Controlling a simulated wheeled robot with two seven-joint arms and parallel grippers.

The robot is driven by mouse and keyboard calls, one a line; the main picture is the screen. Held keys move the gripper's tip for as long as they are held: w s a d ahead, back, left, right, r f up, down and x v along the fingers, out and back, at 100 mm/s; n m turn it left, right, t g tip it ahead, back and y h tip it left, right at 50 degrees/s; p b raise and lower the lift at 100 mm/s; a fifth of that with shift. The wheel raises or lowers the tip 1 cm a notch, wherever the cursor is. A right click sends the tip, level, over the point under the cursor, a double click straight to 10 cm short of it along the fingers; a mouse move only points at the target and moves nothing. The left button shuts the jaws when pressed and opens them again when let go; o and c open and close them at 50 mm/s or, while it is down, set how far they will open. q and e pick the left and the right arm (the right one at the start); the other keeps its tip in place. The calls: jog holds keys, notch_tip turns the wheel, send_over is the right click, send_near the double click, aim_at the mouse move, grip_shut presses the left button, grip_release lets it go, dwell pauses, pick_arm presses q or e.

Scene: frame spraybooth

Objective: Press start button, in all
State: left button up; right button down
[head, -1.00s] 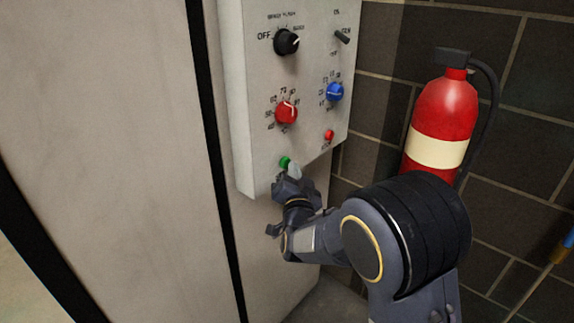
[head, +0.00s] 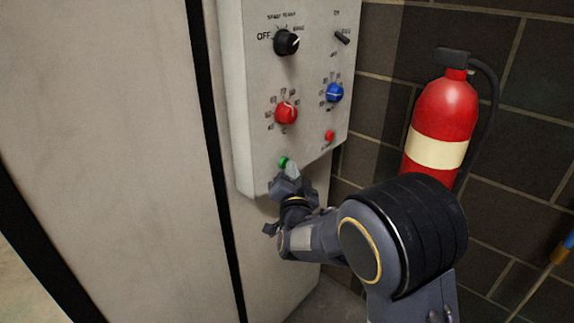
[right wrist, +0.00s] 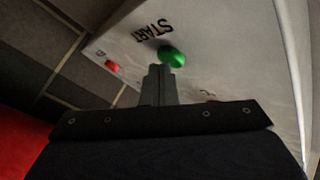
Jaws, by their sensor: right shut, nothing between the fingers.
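The green start button (head: 283,162) sits low on the front of the white control box (head: 258,130). In the right wrist view the green button (right wrist: 172,56) shows below the word START. My right gripper (head: 291,172) is shut and empty, just right of and slightly below the button in the head view. In the right wrist view its closed fingertips (right wrist: 162,72) are close to the button; I cannot tell whether they touch it. My left gripper is not in view.
The box also carries a black knob (head: 286,42), a red knob (head: 286,113), a blue knob (head: 334,93), a black toggle (head: 342,38) and a small red button (head: 329,136). A red fire extinguisher (head: 447,115) hangs on the dark tiled wall at right.

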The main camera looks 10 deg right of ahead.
dwell(0.4)
jog(key=shift+s+d+b, duration=0.45)
jog(key=shift+s+d, duration=0.05)
jog(key=shift+s, duration=0.2)
jog(key=s+d, duration=0.1)
jog(key=s, duration=0.1)
jog(key=s+d+b, duration=0.1)
jog(key=s+d, duration=0.1)
dwell(0.3)
jog(key=shift+d, duration=0.1)
dwell(0.4)
